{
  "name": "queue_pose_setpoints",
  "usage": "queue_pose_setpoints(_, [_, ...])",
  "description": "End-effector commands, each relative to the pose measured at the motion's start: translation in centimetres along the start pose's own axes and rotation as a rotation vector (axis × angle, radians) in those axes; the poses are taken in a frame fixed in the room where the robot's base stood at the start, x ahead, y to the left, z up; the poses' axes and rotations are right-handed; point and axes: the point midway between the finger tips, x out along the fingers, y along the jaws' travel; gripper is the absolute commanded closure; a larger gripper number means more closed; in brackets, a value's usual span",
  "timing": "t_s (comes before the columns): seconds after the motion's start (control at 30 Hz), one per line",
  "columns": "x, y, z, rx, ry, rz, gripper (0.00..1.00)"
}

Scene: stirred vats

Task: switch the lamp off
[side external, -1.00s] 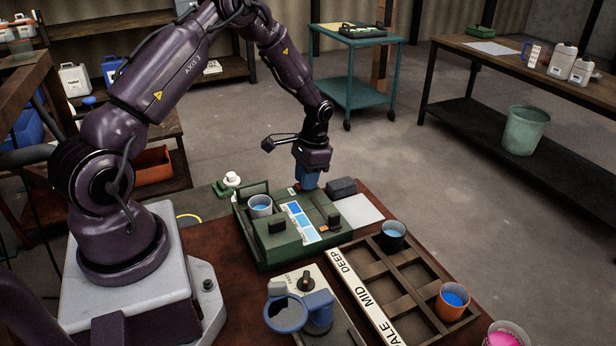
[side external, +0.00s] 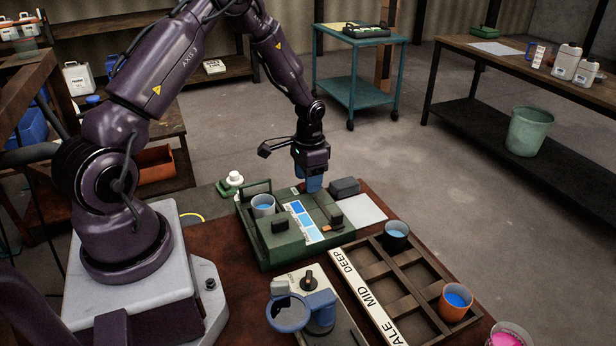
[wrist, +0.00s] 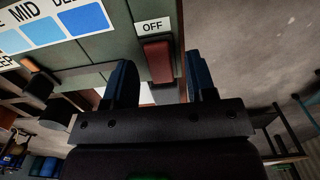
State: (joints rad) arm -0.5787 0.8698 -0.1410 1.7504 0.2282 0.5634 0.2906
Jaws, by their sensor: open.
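The green bench unit (side external: 282,246) stands on the table with a colour strip (side external: 303,222) of blue shades on its top. In the wrist view, a red key (wrist: 159,60) sits on the unit beside a white label (wrist: 152,26) reading OFF. My gripper (side external: 312,186) is over the far edge of the unit, blue fingers pointing down. In the wrist view, its fingers are apart, and the red key shows beyond the gap between them, with nothing held. I cannot tell whether the fingertips touch the unit. No lamp head is clearly visible, and I cannot tell whether it is lit.
A cup of blue liquid (side external: 263,207) sits in the unit. A dark block (side external: 344,187) and a pale sheet (side external: 362,211) lie near the gripper. A divided rack (side external: 408,275), marked DEEP and MID, holds cups at right. A stirrer with a knob (side external: 308,281) stands in front.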

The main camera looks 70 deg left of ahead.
Motion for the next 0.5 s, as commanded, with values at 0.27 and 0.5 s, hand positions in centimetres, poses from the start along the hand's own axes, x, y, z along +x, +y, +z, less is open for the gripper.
queue_pose_setpoints(0.27, [-3.8,-0.1,-0.1,-0.001,0.006,-0.003,0.49])
queue_pose_setpoints(0.5, [-9.2,-0.1,-0.1,-0.001,0.005,-0.003,0.49])
